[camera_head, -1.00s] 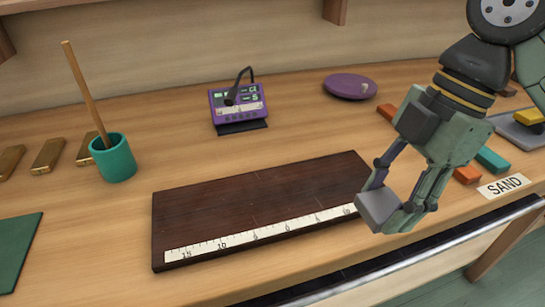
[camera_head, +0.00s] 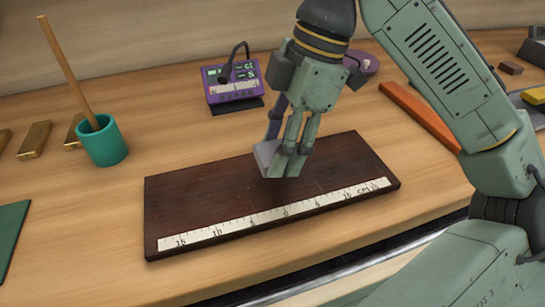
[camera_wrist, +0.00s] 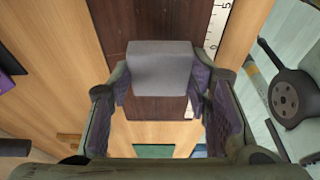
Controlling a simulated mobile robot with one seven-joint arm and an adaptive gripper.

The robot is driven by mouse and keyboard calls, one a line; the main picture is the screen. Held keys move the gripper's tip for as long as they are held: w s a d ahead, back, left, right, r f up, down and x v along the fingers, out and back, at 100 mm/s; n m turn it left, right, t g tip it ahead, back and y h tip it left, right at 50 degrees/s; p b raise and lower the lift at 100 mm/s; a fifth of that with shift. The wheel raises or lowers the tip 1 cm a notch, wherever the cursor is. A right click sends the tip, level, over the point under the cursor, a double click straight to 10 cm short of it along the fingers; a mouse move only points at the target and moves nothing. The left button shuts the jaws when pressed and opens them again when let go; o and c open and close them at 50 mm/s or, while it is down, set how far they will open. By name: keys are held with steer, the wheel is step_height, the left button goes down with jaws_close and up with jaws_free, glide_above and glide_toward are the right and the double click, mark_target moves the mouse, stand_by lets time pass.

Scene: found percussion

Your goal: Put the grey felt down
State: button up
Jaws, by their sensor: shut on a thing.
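The grey felt (camera_wrist: 160,68) is a small grey block between my fingertips in the wrist view. It also shows in the head view (camera_head: 265,154), at the left side of the fingers. My gripper (camera_head: 280,158) is shut on it, pointing down over the middle of the dark wooden board (camera_head: 190,200). The board has a white ruler strip (camera_head: 270,213) along its front edge. In the wrist view the dark board lies behind the felt. I cannot tell whether the felt touches the board. My fingers hide part of the felt and of the board.
A purple device (camera_head: 233,83) with a bent microphone stands behind the board. A teal cup (camera_head: 104,143) with a wooden stick stands at the left, near brass bars (camera_head: 34,140). An orange bar (camera_head: 420,115) lies at the right. Bare table is left of the board.

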steer(key=shift+w+a, duration=0.2)
steer(key=shift+a, duration=0.35)
steer(key=shift+f, duration=1.8)
steer(key=shift+f, duration=0.55)
steer(key=shift+c, duration=0.4)
steer(key=o, duration=1)
steer(key=shift+c, duration=0.2)
steer(key=p+v, duration=0.1)
steer(key=v, duration=1.2)
steer(key=shift+p, duration=0.35)
steer(key=shift+a+r, duration=0.1)
